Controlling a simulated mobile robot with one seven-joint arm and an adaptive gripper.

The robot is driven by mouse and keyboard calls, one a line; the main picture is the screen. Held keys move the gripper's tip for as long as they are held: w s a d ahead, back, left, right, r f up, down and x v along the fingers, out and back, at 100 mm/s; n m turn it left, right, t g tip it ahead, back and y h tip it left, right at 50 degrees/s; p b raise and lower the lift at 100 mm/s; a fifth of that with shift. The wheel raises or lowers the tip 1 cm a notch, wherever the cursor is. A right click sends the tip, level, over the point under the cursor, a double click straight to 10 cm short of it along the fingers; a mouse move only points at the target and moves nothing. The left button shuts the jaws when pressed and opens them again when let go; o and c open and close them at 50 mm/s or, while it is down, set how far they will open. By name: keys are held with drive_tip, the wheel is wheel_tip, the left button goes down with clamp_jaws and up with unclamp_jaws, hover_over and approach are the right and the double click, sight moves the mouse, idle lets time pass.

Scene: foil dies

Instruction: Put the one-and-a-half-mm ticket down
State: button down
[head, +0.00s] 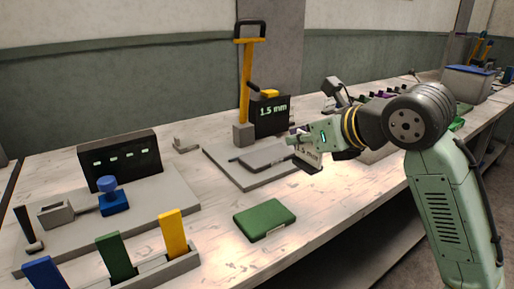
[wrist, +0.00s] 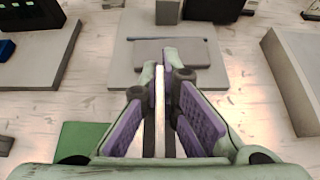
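My gripper (wrist: 165,85) is shut on a pale upright ticket (head: 308,155), which carries dark lettering that seems to read 1.5 and has a dark foot. In the wrist view the ticket (wrist: 159,110) shows edge-on as a thin white strip between the purple finger pads. In the head view my gripper (head: 299,144) is at the right edge of the grey press board (head: 255,180). I cannot tell whether the ticket's foot touches anything. A dark display (head: 270,115) behind reads 1.5 mm.
A grey slab (head: 265,157) lies on the press board below a yellow-handled post (head: 246,80). A green block (head: 264,219) lies on the bench in front. A rack with blue, green and yellow tabs (head: 172,233) stands front left. Bare bench (head: 215,240) lies between.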

drive_tip(key=w+a+p, duration=0.1)
drive_tip(key=w+a, duration=0.1)
drive_tip(key=w, duration=0.2)
drive_tip(key=w+a+p, duration=0.1)
drive_tip(key=w+a, duration=0.1)
drive_tip(key=w, duration=0.2)
drive_tip(key=w+a+f+p, duration=0.1)
drive_tip(key=w+a, duration=0.2)
drive_tip(key=w, duration=0.2)
drive_tip(key=shift+w, duration=0.1)
drive_tip(key=f, duration=0.1)
drive_tip(key=p, duration=0.1)
drive_tip(key=w+f, duration=0.1)
drive_tip(key=shift+a+f, duration=0.25)
drive_tip(key=shift+f, duration=0.65)
drive_tip(key=shift+f, duration=0.1)
drive_tip(key=shift+f, duration=0.1)
drive_tip(key=c, duration=1.8)
unclamp_jaws()
